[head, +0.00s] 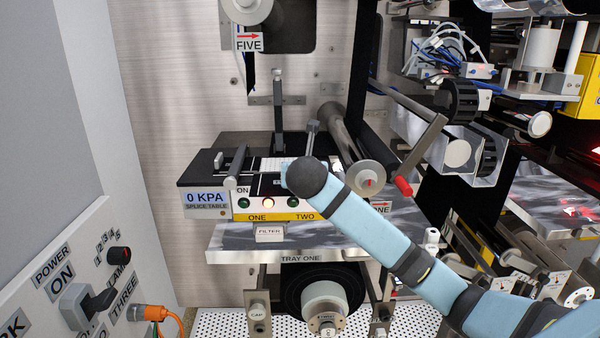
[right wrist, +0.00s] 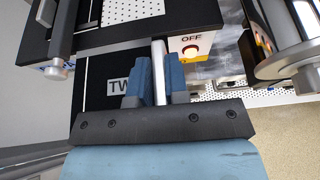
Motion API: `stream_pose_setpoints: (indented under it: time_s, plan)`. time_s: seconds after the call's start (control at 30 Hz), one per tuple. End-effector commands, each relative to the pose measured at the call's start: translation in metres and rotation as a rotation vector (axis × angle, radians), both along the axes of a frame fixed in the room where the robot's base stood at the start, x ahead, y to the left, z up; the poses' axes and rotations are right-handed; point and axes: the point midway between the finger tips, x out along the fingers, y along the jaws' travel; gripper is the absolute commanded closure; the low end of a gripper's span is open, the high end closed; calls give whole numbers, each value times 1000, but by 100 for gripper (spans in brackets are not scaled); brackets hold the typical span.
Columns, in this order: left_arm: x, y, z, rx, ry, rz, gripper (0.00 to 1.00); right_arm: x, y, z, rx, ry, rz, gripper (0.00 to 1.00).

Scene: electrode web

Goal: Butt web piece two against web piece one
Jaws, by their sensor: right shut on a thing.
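My right gripper (head: 287,178) is over the front of the splice table (head: 205,199). In the right wrist view its blue fingers (right wrist: 158,75) are shut on a slim metal rod (right wrist: 158,60). A black surface (right wrist: 97,100) with a label starting "TW" (right wrist: 118,85) lies left of and below the fingers, and they hide part of the label. I cannot tell whether this is web piece two. Web piece one cannot be told apart from the dark parts of the table. My left gripper is not in view.
A bar with a round knob (head: 230,183) lies on the table's left side. An upright lever (head: 312,137) stands behind my right wrist, beside a large metal roller (head: 370,178). A steel shelf (head: 225,238) marked TRAY ONE carries a FILTER block (head: 269,233). The control panel (head: 60,270) stands at left.

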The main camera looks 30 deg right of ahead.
Motion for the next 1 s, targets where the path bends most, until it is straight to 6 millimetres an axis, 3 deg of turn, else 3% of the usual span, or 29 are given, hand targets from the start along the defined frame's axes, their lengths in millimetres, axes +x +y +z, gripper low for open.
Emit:
stream_pose_setpoints:
  time_s: [0.57, 1.0]
  plan:
    - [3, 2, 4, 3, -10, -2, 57, 35, -22, -29, 1, 3, -1, 100]
    - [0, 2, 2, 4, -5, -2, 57, 73, -45, -28, 2, 0, -2, 100]
